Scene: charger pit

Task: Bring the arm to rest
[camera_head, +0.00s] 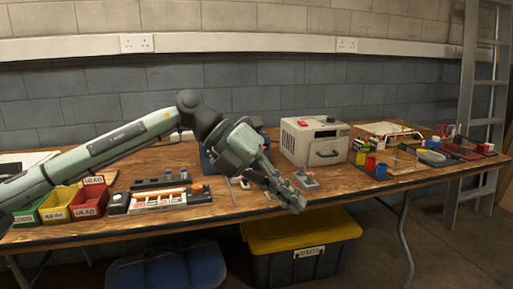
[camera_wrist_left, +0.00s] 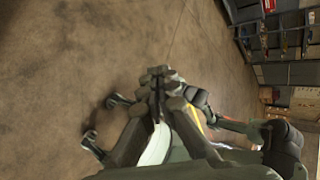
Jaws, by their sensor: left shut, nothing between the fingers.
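My left arm (camera_head: 110,143) comes in from the left over the workbench. Its gripper (camera_head: 299,203) hangs at the bench's front edge, pointing down and to the right. The gripper is shut and empty. In the left wrist view its closed fingertips (camera_wrist_left: 158,80) show against bare concrete floor. My right gripper does not show clearly in either view.
The wooden bench (camera_head: 240,205) holds green, yellow and red bins (camera_head: 90,201) at left, a charger tray (camera_head: 158,199), a white boxy unit (camera_head: 314,140) and small coloured containers at right. A ladder (camera_head: 468,85) leans at right.

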